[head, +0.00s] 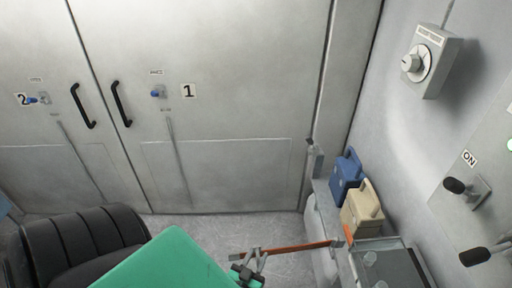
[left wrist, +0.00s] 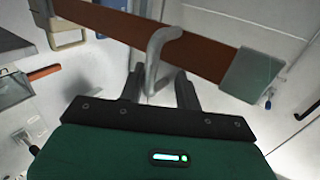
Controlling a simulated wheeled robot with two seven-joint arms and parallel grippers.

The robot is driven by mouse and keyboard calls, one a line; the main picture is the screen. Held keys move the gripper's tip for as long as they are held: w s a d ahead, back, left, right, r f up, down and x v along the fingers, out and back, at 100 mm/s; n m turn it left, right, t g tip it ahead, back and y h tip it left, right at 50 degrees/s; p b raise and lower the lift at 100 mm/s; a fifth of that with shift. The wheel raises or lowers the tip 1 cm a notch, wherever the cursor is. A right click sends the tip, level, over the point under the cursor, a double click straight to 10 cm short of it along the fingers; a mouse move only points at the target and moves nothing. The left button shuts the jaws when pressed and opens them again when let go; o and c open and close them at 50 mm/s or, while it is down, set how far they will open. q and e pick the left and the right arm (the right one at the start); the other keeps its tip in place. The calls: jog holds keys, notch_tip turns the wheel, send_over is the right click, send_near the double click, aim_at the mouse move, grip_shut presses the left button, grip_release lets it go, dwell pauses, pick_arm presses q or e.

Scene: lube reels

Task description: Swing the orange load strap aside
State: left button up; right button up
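A bent grey handle (left wrist: 160,47) stands on the strap. My left gripper (head: 247,270) is at the strap's left part. In the left wrist view its fingers (left wrist: 160,88) are apart, with the handle's lower end showing in the gap; contact is not clear. My right gripper is not in view.
A blue jug (head: 347,177) and a cream jug (head: 362,210) stand on the ledge at right, beside a grey tray (head: 378,245). A black seat (head: 75,245) is at lower left. Grey doors (head: 230,100) close the back; a dial box (head: 430,62) and levers are on the right wall.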

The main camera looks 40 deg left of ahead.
pick_arm(q)
jog(key=p+v, duration=0.2)
jog(key=v, duration=1.2)
jog(key=shift+w, duration=0.1)
